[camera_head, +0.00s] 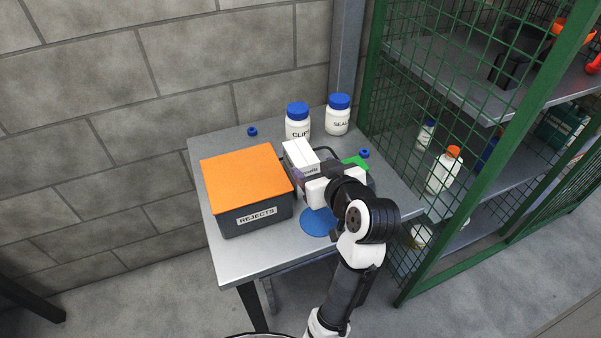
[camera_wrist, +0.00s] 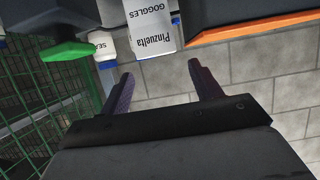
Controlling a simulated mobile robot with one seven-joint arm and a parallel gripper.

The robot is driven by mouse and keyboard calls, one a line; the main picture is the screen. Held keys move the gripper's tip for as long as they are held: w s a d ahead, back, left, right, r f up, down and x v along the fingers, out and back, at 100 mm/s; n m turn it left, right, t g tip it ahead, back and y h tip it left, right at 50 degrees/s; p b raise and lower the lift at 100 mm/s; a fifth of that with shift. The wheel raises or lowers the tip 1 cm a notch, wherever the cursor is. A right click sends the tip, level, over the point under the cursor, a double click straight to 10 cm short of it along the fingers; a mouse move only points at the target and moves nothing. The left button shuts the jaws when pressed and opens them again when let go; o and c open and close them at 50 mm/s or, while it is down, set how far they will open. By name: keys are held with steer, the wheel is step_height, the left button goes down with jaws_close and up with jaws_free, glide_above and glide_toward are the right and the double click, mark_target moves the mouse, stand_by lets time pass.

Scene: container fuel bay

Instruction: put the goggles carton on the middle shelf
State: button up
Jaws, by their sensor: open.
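The goggles carton (camera_head: 299,157) is a white box standing on the grey table, between the orange-lidded bin and my arm. In the wrist view the carton (camera_wrist: 151,26) shows the words GOGGLES and Pinzuelta, beyond the fingertips and roughly in line with the gap between them. My gripper (camera_wrist: 160,70) is open, with nothing between its fingers. In the head view my wrist hides the fingers and part of the carton. The middle shelf (camera_head: 512,163) is inside the green mesh cage at right, partly hidden by the mesh and frame.
The REJECTS bin (camera_head: 257,216) stands left of the carton. Two white blue-capped jars (camera_head: 298,130) (camera_head: 338,121) stand behind it. A green object (camera_head: 356,162) and a blue disc (camera_head: 317,222) are near my wrist. An orange-capped bottle (camera_head: 443,172) stands inside the cage (camera_head: 486,184).

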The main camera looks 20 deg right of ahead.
mark_target(301, 152)
steer(key=x, duration=0.4)
steer(key=shift+w+a+f, duration=0.1)
steer(key=shift+w, duration=0.25)
steer(key=shift+p+x, duration=0.9)
steer(key=shift+x, duration=1.8)
steer(key=c, duration=1.1)
steer(key=shift+r, duration=0.2)
steer(key=shift+c, duration=1.2)
steer(key=shift+r, duration=0.1)
